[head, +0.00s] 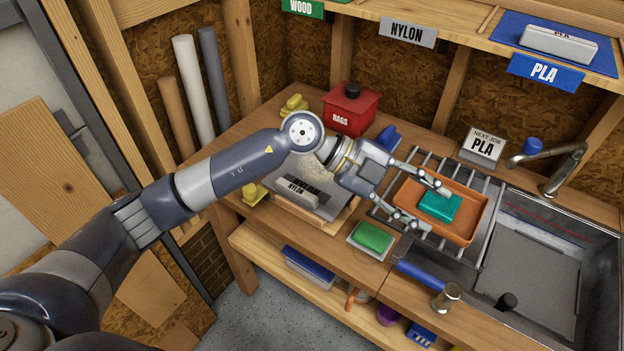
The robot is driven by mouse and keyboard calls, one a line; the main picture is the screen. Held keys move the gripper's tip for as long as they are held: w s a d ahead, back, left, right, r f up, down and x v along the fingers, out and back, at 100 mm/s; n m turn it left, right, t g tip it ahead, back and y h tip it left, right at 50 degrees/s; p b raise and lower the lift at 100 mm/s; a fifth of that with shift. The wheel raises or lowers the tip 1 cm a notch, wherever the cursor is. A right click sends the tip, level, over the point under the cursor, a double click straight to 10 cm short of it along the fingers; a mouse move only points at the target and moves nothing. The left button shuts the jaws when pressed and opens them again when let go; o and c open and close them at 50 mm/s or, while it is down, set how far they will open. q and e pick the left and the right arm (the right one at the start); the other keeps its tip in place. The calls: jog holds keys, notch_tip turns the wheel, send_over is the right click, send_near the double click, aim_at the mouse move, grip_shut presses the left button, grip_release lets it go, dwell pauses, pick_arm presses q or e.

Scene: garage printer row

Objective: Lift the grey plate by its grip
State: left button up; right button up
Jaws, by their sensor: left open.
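A flat grey plate (325,204) lies on a wooden block on the bench, with dark lettering and a pale NYLON bar on it. My left forearm hides part of it. Yellow pieces sit near its left side (254,194) and back corner (293,106); I cannot tell whether either is its grip. Another flat grey plate (535,270) lies in the metal basin at right, with a dark knob (507,301) near its front. My left gripper (435,209) is open, its fingers spread over an orange tray (465,236) holding a teal block (440,206). My right gripper is not in view.
A green block (373,236) sits on a small pale tray before the gripper. A blue-handled tool (420,275) and metal cylinder (447,297) are near the front edge. A red RAGS box (350,108) stands behind; a tap (550,165) stands by the basin.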

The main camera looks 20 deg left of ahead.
pick_arm(q)
jog(key=w+a+f+n+y, duration=0.1)
jog(key=w+a+f+y, duration=0.15)
jog(key=a, duration=0.25)
jog(key=w+a+f+n+y, duration=0.1)
jog(key=w+a+f+y, duration=0.15)
jog(key=a+y, duration=0.2)
jog(key=n+t+y, duration=0.1)
jog(key=n+y, duration=0.2)
jog(key=y, duration=0.3)
send_near(296, 189)
notch_tip(296, 189, down, 4)
jog(key=shift+s+r+p, duration=0.15)
jog(key=shift+s+p, duration=0.05)
jog(key=shift+p, duration=0.55)
jog(key=shift+f+p, duration=0.45)
jog(key=shift+f, duration=0.1)
jog(key=f, duration=0.1)
jog(key=f+p, duration=0.1)
jog(key=f, duration=0.1)
jog(key=shift+w+f+p, duration=0.25)
jog(key=shift+f+p, duration=0.05)
jog(key=shift+f, duration=0.05)
jog(key=shift+w+f, duration=0.1)
jog(key=shift+f, duration=0.3)
jog(key=shift+c, duration=0.3)
grip_shut()
